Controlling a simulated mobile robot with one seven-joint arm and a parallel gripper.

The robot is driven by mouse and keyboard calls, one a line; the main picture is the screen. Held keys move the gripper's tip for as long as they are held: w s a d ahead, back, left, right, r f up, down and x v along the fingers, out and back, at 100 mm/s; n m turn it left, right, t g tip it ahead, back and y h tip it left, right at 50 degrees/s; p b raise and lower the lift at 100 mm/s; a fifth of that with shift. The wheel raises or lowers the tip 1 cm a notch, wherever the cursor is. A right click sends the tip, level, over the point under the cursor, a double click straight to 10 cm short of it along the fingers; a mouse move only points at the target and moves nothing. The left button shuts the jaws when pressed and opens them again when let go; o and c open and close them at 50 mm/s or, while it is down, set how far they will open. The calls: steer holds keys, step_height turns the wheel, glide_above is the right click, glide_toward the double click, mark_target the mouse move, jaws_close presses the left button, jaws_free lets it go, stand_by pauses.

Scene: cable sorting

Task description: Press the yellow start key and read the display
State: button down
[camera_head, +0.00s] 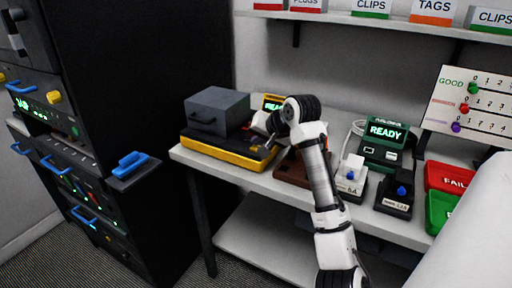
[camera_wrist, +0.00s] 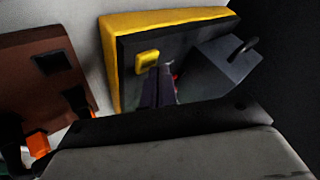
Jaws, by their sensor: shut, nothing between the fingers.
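The yellow and black tester (camera_head: 229,149) sits at the left end of the table with a grey box (camera_head: 217,108) on top. Its yellow-framed display (camera_head: 272,103) shows green letters starting "REA"; my arm hides the rest. In the wrist view the yellow start key (camera_wrist: 148,60) lies on the tester's dark top, near the yellow edge (camera_wrist: 112,60). My gripper (camera_wrist: 160,73) is shut and empty, its fingertips over the tester top close beside the key. I cannot tell whether they touch it. In the head view my gripper (camera_head: 260,148) is small and low over the tester's right part.
A brown block (camera_wrist: 40,65) stands beside the tester. To the right are a green unit (camera_head: 386,140) reading "READY", connector stands (camera_head: 350,178), and red (camera_head: 449,178) and green bins. A shelf (camera_head: 390,24) with labelled boxes hangs above. A dark rack (camera_head: 130,70) stands left.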

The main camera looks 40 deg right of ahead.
steer(key=shift+f, duration=0.4)
stand_by(0.5)
steer(key=shift+r, duration=0.1)
steer(key=shift+r+p, duration=0.75)
steer(key=shift+p, duration=0.05)
step_height(320, 180, up, 5)
steer(key=p, duration=0.4)
steer(key=shift+p, duration=0.3)
stand_by(0.6)
